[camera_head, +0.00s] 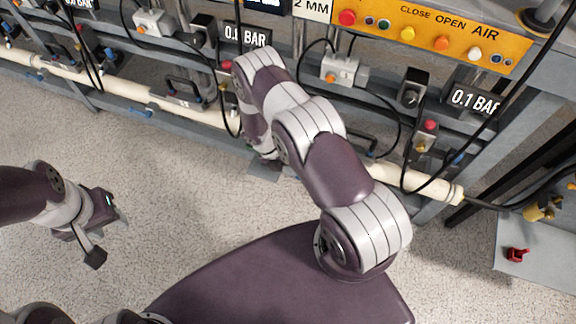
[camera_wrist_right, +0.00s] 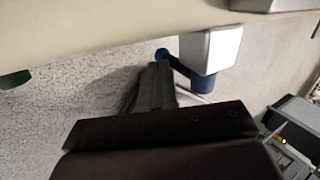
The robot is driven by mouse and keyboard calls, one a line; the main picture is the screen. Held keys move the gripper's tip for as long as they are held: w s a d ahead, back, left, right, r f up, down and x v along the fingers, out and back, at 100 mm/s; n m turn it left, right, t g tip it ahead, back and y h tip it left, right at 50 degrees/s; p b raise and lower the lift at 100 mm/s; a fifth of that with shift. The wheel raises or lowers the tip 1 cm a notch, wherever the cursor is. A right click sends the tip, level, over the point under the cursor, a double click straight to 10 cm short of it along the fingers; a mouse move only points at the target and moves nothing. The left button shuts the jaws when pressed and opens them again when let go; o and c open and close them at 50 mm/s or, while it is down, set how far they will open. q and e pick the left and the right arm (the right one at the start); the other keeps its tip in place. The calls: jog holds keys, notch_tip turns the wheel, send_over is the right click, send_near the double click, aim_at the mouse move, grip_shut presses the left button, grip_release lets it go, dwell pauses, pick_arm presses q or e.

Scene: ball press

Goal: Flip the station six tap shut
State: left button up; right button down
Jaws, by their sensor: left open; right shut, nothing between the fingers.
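In the right wrist view, a blue tap lever (camera_wrist_right: 176,64) reaches left from a pale valve block (camera_wrist_right: 211,50) under the cream pipe (camera_wrist_right: 90,28). A blue stem shows below the block. My right gripper (camera_wrist_right: 157,68) is shut and empty, its fingertips close by the left end of the lever. I cannot tell whether they touch. In the head view my right arm hides this tap and most of the right gripper. No station number is readable on the tap. My left gripper (camera_head: 109,236) is open and empty above the floor at the left.
The cream pipe (camera_head: 393,176) runs along the grey bench's front, with black cables hanging near it. An orange panel (camera_head: 440,34) and a 0.1 BAR display (camera_head: 473,99) are at the upper right. A red part (camera_head: 517,255) lies on a grey plate. Floor at left is clear.

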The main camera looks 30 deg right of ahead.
jog(key=shift+r, duration=0.1)
jog(key=p+v, duration=0.4)
jog(key=v, duration=0.9)
jog(key=shift+r, duration=0.5)
